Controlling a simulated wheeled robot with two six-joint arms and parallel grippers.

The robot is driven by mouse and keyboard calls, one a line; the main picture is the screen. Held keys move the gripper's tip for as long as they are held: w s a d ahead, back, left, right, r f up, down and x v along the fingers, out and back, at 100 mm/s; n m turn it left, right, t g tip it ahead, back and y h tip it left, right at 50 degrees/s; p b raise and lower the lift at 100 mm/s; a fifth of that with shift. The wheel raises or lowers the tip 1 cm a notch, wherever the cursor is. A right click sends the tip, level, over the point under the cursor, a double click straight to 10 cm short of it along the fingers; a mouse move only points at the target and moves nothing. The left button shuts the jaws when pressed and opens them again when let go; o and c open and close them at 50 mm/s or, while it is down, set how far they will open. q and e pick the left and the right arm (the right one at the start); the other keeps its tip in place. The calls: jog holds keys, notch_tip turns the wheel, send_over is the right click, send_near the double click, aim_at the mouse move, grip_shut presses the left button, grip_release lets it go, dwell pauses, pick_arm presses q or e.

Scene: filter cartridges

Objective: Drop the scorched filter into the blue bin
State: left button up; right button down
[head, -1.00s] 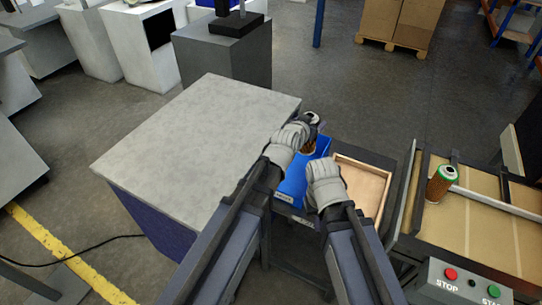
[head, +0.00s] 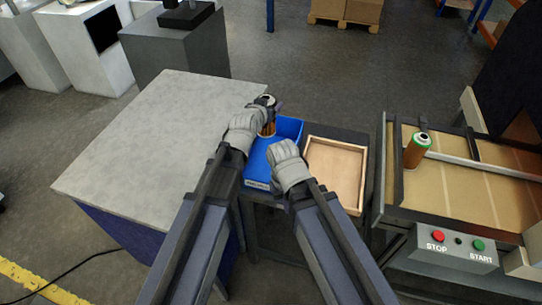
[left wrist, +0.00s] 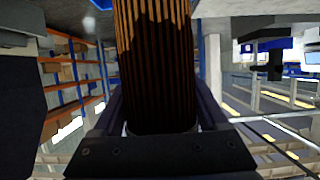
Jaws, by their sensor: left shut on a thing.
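My left gripper (head: 262,115) is shut on the scorched filter (head: 268,127), a brown cartridge with a dark top cap. It holds the filter upright above the far left part of the blue bin (head: 291,127). In the left wrist view the pleated filter (left wrist: 156,60) fills the middle, brown with a large black scorched patch. My right gripper (head: 283,158) is over the bin's right front side; its fingers are hidden by the hand cover, so its opening does not show.
A wooden tray (head: 362,184) stands right of the bin. A green-topped filter (head: 416,152) stands on the conveyor (head: 450,190) at the right, behind the STOP and START panel (head: 457,247). A bare grey table (head: 150,140) lies to the left.

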pick_arm(q)
notch_tip(320, 180, down, 5)
jog(key=b, duration=0.4)
jog(key=shift+f+b, duration=0.1)
jog(key=shift+b, duration=0.2)
jog(key=o, duration=1.4)
jog(key=shift+c, duration=0.2)
jog(key=p+v, duration=0.3)
jog(key=v, duration=0.5)
